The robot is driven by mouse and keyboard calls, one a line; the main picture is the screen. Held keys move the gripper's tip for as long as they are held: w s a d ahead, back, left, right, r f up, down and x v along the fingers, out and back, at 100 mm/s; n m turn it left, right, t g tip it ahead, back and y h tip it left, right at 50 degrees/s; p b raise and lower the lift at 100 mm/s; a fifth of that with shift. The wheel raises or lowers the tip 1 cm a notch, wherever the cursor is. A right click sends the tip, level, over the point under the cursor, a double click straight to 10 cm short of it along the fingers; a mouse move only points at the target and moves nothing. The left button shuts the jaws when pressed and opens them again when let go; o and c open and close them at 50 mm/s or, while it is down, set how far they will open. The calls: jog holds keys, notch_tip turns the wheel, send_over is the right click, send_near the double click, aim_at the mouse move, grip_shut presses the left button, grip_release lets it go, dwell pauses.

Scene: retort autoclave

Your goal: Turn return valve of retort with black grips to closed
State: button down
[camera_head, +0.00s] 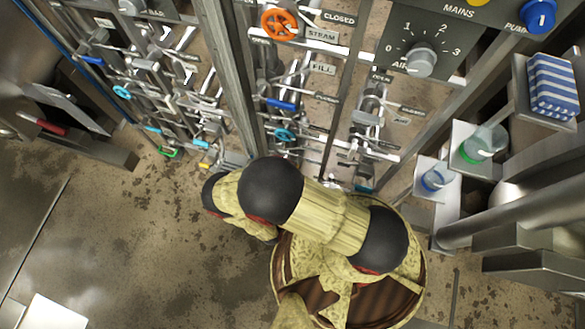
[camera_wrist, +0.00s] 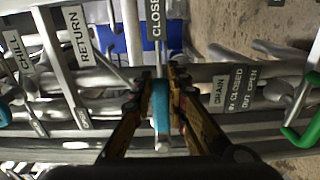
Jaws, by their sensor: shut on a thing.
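In the wrist view, my gripper (camera_wrist: 161,100) is shut on a teal valve handle (camera_wrist: 161,112), one finger on each side of it. A RETURN label (camera_wrist: 78,33) is up and to the left of the handle. A CLOSED label (camera_wrist: 155,18) is just above it, roughly in line with the handle. The valve body is mostly hidden behind the fingers. In the head view, my arm covers the spot where the gripper works, so the gripper cannot be made out there. I cannot make out any black grips on a retort.
A green handle (camera_wrist: 303,130) and a DRAIN label (camera_wrist: 218,92) are to the right in the wrist view. A CHILL label (camera_wrist: 25,50) is at the left. Pipes crowd around. In the head view, an orange wheel (camera_head: 281,22) and shelves with a striped cloth (camera_head: 552,86) stand nearby.

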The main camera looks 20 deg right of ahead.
jog(key=shift+f, duration=0.1)
jog(key=c, duration=1.7)
grip_release()
jog(key=shift+a, duration=0.1)
jog(key=shift+v, duration=5.95)
